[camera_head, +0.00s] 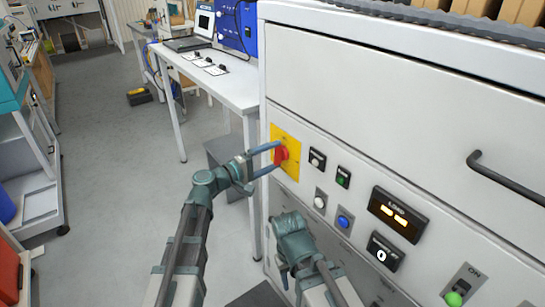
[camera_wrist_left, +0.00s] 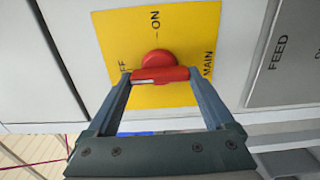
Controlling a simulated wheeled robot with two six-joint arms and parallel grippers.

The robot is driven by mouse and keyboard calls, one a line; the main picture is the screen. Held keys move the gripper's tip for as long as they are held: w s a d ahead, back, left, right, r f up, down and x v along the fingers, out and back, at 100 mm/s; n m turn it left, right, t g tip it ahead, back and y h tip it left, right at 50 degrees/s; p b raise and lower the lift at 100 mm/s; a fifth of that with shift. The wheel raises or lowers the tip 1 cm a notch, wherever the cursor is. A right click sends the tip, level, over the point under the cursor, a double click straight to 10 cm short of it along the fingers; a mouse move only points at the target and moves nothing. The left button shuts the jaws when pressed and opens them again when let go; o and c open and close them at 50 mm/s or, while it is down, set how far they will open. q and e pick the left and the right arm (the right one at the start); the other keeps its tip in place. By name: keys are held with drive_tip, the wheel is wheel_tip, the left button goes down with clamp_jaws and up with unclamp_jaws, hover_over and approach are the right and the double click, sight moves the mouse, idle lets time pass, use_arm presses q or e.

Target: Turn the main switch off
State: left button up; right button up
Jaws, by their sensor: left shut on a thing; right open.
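The main switch (camera_head: 281,155) is a red rotary handle on a yellow plate (camera_head: 290,172) on the front of the grey cabinet. In the left wrist view the red handle (camera_wrist_left: 158,58) lies crosswise between the fingertips. Its left end is near the OFF lettering; ON is above it and MAIN to the right. My left gripper (camera_head: 271,158) is shut on the handle, one finger at each end. My right gripper (camera_head: 310,272) is open, low in front of the cabinet, apart from the switch; its fingers are partly hard to make out.
Right of the switch are small buttons, a blue button (camera_head: 344,219), a lit LOAD display (camera_head: 398,214) and a toggle with a green lamp (camera_head: 453,299). A drawer handle (camera_head: 505,178) juts out at right. A white table (camera_head: 225,84) stands behind.

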use_arm(q)
drive_tip(key=o, duration=1.1)
drive_tip(key=shift+a, duration=0.1)
drive_tip(key=v, duration=1.3)
drive_tip(key=shift+s+a, duration=0.25)
drive_tip(key=shift+a, duration=0.05)
